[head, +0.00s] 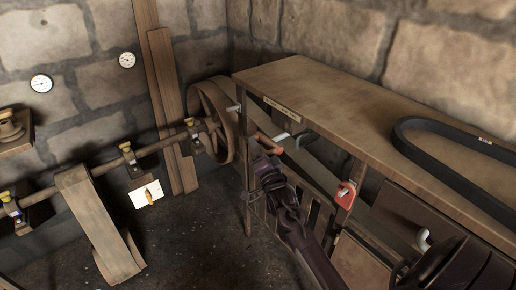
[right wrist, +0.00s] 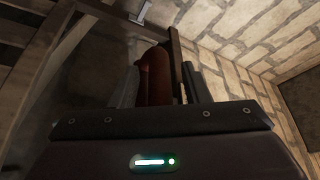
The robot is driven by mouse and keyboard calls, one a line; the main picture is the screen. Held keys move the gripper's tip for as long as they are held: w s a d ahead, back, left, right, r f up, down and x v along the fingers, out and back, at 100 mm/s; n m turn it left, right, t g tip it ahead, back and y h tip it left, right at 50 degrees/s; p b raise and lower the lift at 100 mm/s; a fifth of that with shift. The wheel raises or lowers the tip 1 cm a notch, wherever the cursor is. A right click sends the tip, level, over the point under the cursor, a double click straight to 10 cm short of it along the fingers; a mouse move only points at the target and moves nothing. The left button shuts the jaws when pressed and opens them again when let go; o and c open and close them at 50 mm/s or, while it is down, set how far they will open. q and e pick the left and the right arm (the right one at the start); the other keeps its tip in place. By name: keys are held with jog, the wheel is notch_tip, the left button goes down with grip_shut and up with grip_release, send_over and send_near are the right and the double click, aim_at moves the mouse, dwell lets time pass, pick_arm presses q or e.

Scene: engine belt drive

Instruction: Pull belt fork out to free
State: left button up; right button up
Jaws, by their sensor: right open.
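A red-brown handle (head: 270,147), which looks like the belt fork's grip, sits below the near edge of the bench at its left end. A pale metal bar (head: 281,137) shows just beside it. My right gripper (head: 262,151) is at the handle. In the right wrist view the handle (right wrist: 155,75) stands between the two open fingers, nearer the left one. I cannot tell whether either finger touches it. The rest of the fork is hidden by the gripper and bench. My left gripper is not in view.
A wooden bench (head: 300,82) carries a black belt (head: 405,135) at right. A red-tagged part (head: 345,194) hangs at its front. A large wooden pulley (head: 202,101) on a line shaft (head: 101,170) stands left of the bench.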

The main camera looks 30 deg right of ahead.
grip_shut()
jog(key=a+p, duration=0.1)
jog(key=a, duration=0.7)
jog(key=shift+s+a+f, duration=0.15)
jog(key=shift+s+a, duration=0.05)
jog(key=shift+s, duration=0.1)
grip_release()
jog(key=shift+a, duration=0.1)
